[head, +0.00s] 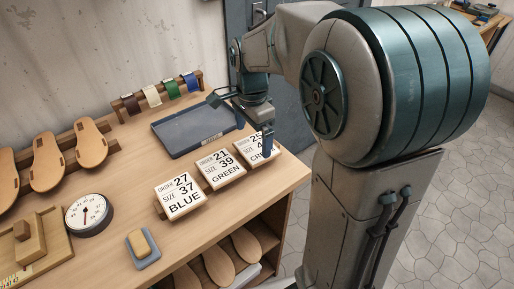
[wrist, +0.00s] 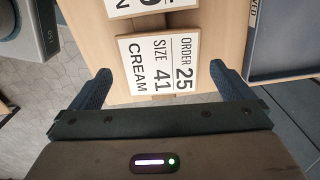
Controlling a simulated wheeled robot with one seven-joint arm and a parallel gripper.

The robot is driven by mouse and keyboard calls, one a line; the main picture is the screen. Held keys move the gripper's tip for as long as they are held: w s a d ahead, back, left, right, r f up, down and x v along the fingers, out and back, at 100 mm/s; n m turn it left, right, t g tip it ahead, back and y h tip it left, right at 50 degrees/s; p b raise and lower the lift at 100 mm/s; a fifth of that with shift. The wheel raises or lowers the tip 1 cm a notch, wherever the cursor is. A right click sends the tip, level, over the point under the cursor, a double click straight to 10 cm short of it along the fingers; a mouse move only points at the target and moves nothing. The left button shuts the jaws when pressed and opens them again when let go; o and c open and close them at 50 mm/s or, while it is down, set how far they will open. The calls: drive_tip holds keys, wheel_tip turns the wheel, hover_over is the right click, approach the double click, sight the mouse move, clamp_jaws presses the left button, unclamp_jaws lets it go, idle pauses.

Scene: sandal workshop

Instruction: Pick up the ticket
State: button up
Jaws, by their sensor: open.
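Three white tickets on wooden stands line the bench's front edge. They read order 27 size 37 BLUE (head: 180,196), order 21 size 39 GREEN (head: 221,168), and order 25 size 41 CREAM (wrist: 158,62). The cream ticket also shows at the right end in the head view (head: 254,151), partly hidden by a gripper finger. My gripper (head: 241,122) is open and empty above that end of the row. In the wrist view, the fingers of my gripper (wrist: 160,68) stand either side of the cream ticket, with gaps between.
A dark tray (head: 184,142) lies behind the tickets. A rack with coloured straps (head: 153,97) stands at the back. A round dial (head: 89,214), a sponge-like block on a grey pad (head: 142,244) and sandal soles (head: 46,163) are to the left.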

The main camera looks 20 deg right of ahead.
sight(254, 148)
wheel_tip(254, 148, down, 3)
drive_tip(key=shift+d+f, duration=0.1)
drive_tip(key=c, duration=0.7)
